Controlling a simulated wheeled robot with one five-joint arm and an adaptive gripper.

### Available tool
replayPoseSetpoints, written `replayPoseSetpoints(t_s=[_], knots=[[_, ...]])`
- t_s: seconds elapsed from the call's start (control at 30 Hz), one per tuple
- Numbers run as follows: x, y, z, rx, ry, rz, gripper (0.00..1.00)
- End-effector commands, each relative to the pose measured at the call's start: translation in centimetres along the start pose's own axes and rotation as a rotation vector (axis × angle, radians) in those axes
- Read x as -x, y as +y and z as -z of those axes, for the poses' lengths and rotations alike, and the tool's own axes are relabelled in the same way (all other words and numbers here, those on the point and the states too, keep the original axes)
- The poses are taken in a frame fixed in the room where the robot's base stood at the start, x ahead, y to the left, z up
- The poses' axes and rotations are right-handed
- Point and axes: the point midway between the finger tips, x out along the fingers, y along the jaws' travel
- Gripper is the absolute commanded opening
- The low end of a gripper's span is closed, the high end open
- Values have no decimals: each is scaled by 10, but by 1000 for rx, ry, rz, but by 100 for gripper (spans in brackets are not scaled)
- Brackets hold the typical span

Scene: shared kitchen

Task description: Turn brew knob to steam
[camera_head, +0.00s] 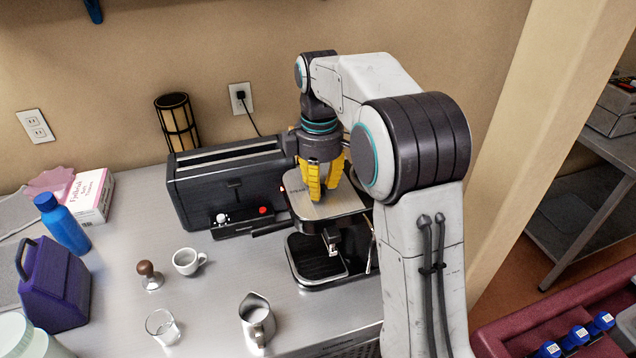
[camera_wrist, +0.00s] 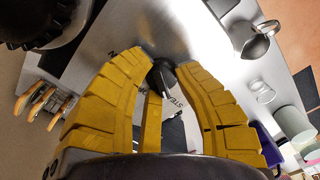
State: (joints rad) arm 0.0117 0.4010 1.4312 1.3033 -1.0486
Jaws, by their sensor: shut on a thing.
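The espresso machine (camera_head: 350,220) stands on the steel counter, with a flat top and a drip tray at its lower front. My gripper (camera_head: 318,196) points down over its top in the head view. In the wrist view, my gripper's yellow fingers (camera_wrist: 168,75) are shut on the black brew knob (camera_wrist: 163,72), which sits between their tips. Printed letters show beside the knob on the pale panel, including a partly hidden word that looks like STEAM (camera_wrist: 177,102). Other lettering is covered by the fingers. The knob is hidden in the head view, and its exact pointer direction is unclear.
A black toaster (camera_head: 225,185) stands close left of the machine. A white cup (camera_head: 186,262), a tamper (camera_head: 149,275), a glass (camera_head: 162,328) and a metal pitcher (camera_head: 257,320) stand on the counter in front. A blue bottle (camera_head: 65,228) and purple box (camera_head: 55,285) are far left.

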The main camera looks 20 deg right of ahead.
Motion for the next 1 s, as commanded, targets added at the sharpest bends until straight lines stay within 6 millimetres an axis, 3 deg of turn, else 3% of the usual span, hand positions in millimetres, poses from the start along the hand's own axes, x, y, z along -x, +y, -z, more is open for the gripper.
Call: replayPoseSetpoints(t_s=[0.27,0.3,0.57,1.0], knots=[[-6,-3,-3,-3,-12,21,0],[-6,-3,-3,-3,-12,21,32],[-4,-2,-2,-2,-7,13,55],[9,-1,-1,-2,-3,5,55]])
